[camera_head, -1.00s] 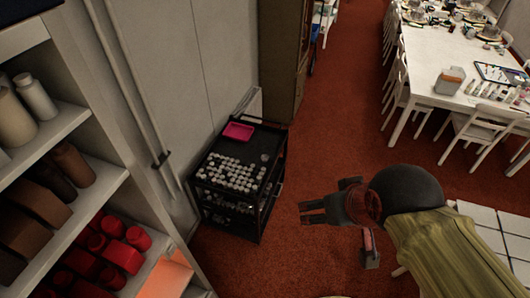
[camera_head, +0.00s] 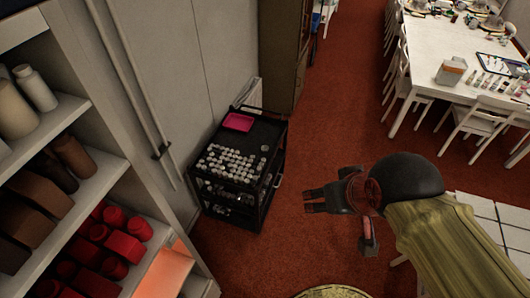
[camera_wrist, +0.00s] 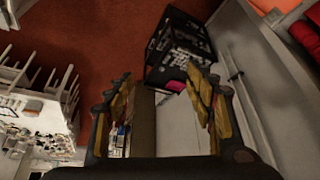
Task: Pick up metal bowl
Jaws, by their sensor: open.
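I cannot make out a metal bowl for certain in either view. A small round greyish item (camera_head: 264,148) lies on the top of a black cart (camera_head: 272,165), but it is too small to identify. My gripper (camera_head: 313,201) hangs over the red floor, to the right of the cart in the head view. In the wrist view my gripper (camera_wrist: 166,95) has its two yellow-padded fingers spread wide, with nothing between them. The cart also shows beyond the fingers in the wrist view (camera_wrist: 152,75).
The cart holds many small whitish pieces (camera_head: 232,165) and a pink tray (camera_head: 238,122). A shelf (camera_head: 100,190) with bottles and red containers stands left. A white table (camera_head: 425,65) with chairs is at upper right. Red floor (camera_head: 335,130) is clear between. A golden round edge (camera_head: 330,292) shows at bottom.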

